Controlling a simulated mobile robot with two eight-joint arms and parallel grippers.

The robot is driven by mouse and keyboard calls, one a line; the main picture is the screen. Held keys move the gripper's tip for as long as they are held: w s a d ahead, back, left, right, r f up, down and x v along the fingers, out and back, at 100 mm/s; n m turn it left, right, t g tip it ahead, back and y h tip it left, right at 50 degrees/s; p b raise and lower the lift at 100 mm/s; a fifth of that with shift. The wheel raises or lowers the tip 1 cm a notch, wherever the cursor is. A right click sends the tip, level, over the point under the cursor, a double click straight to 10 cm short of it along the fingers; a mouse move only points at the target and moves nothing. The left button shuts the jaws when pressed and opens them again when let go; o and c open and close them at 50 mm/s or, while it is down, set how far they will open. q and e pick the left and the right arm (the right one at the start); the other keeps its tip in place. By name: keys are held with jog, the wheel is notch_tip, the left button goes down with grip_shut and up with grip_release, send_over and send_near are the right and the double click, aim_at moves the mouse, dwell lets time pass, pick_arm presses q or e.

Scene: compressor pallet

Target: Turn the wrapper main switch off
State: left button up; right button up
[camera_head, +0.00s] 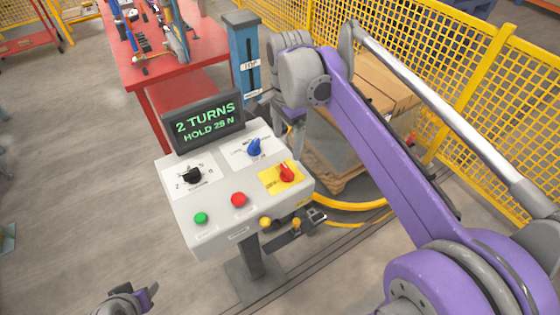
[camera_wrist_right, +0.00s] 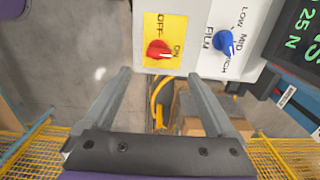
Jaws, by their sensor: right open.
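The main switch is a red knob (camera_head: 286,173) on a yellow plate (camera_head: 270,184) at the right of the white control panel (camera_head: 225,215). In the right wrist view the red knob (camera_wrist_right: 158,50) sits by the labels OFF and ON, its white mark pointing towards ON. My right gripper (camera_head: 290,130) is behind the panel, partly hidden by its own wrist. In the right wrist view its two fingers (camera_wrist_right: 160,73) are wide apart and empty, with the knob beyond the tips, not touched. My left gripper (camera_head: 135,300) is at the bottom left edge, its jaws unclear.
A blue knob (camera_head: 254,147), black knob (camera_head: 192,175), green button (camera_head: 201,218) and red button (camera_head: 239,199) share the panel. A display (camera_head: 204,122) reads "2 TURNS HOLD 25 N". A red table (camera_head: 205,50) and blue column (camera_head: 244,55) stand behind; yellow fencing (camera_head: 470,75) stands right.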

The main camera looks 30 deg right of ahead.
aim_at(287, 168)
pick_arm(q)
jog(key=shift+s+f, duration=0.25)
jog(key=shift+f, duration=0.1)
pick_arm(e)
notch_tip(287, 168, down, 10)
jog(key=shift+s+f, duration=0.1)
jog(key=c, duration=1.4)
jog(key=shift+o, duration=0.2)
